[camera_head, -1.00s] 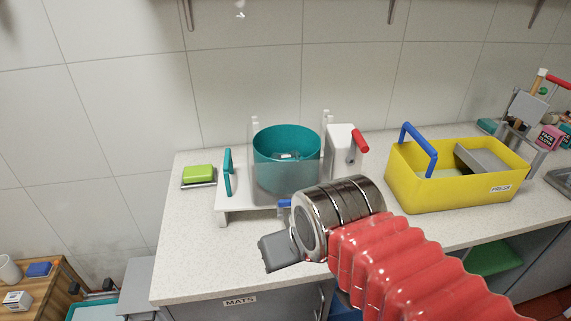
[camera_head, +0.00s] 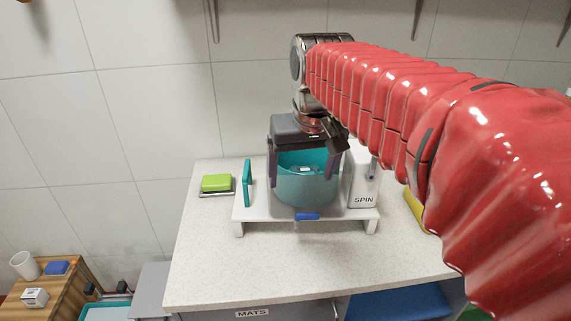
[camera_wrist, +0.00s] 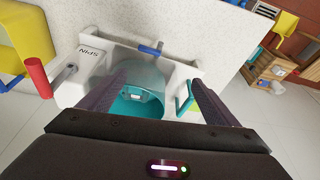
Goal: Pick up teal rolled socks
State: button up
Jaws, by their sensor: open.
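I cannot make out teal rolled socks clearly in either view. A teal tub (camera_head: 305,192) with a clear-looking front stands on a white stand (camera_head: 262,211); a small pale item (camera_head: 304,170) shows inside it, also in the wrist view (camera_wrist: 130,96). Teal socks inside would be hard to tell from the teal wall. My gripper (camera_head: 303,174) is open and points down over the tub, one finger to each side of the opening as seen. In the wrist view, my gripper (camera_wrist: 158,82) has nothing between its fingers that I can see held.
A white SPIN box (camera_head: 362,185) stands just right of the tub, with a red handle (camera_wrist: 38,77) in the wrist view. A teal upright piece (camera_head: 246,183) and a green block (camera_head: 216,183) are left. A blue lever (camera_head: 307,216) sticks out in front. The front counter is clear.

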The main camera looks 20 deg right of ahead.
jog(key=m+g, duration=0.1)
jog(key=g, duration=0.1)
send_over(306, 170)
jog(key=s+a, duration=0.1)
jog(key=s, duration=0.2)
jog(key=shift+w+r, duration=0.25)
jog(key=shift+w, duration=0.1)
jog(key=f, duration=0.5)
jog(key=w+f, duration=0.1)
jog(key=f, duration=0.2)
jog(key=shift+w+d, duration=0.1)
jog(key=shift+d, duration=0.1)
jog(key=shift+f, duration=0.25)
jog(key=shift+w+d+f, duration=0.1)
jog(key=shift+w+f, duration=0.1)
jog(key=shift+f, duration=0.65)
jog(key=shift+w+d+f, duration=0.1)
jog(key=shift+w+f, duration=0.1)
jog(key=shift+f, duration=0.65)
jog(key=shift+w+d+f, duration=0.1)
jog(key=shift+w+f, duration=0.1)
jog(key=shift+f, duration=0.65)
